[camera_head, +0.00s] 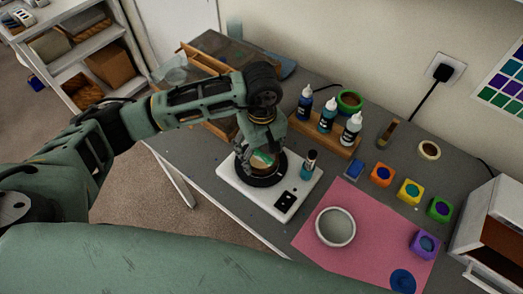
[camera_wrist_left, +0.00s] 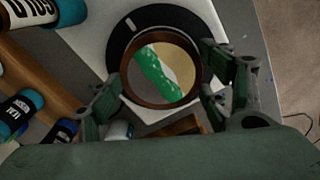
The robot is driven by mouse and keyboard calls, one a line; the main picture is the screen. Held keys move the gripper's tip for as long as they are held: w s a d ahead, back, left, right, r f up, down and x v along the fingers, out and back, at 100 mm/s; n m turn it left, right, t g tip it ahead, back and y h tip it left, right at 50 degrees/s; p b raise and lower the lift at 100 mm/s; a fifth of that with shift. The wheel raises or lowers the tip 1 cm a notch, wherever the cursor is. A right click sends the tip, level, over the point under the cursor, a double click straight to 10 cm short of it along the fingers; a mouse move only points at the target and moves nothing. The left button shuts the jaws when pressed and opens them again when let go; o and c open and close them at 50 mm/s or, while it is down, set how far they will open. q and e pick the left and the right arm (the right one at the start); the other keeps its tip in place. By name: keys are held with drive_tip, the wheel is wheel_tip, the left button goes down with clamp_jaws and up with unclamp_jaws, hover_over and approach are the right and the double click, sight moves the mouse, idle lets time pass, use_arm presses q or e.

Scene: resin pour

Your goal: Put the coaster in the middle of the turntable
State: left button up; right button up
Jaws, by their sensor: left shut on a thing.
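The coaster (camera_wrist_left: 162,75) is round with a brown rim and a face in green, white, tan and grey. It also shows in the head view (camera_head: 262,161), partly hidden by my left gripper. My left gripper (camera_head: 262,150) comes down from above and is shut on the coaster, with a finger on each side of the rim in the left wrist view (camera_wrist_left: 160,88). The turntable (camera_head: 265,181) is a black disc on a white base, directly under the coaster. The coaster looks roughly over the disc's middle; I cannot tell whether it touches. My right gripper is not in view.
Dropper bottles stand in a wooden rack (camera_head: 322,134) behind. A pink mat (camera_head: 375,245) with a white bowl (camera_head: 335,227) lies at the right. Several coloured pots line the table's right side.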

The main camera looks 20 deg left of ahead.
use_arm(q)
drive_tip(key=shift+a+f, duration=0.1)
drive_tip(key=shift+f, duration=0.55)
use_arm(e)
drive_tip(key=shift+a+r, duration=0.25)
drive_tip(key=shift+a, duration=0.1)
use_arm(q)
drive_tip(key=shift+f, duration=0.1)
drive_tip(key=o, duration=1.2)
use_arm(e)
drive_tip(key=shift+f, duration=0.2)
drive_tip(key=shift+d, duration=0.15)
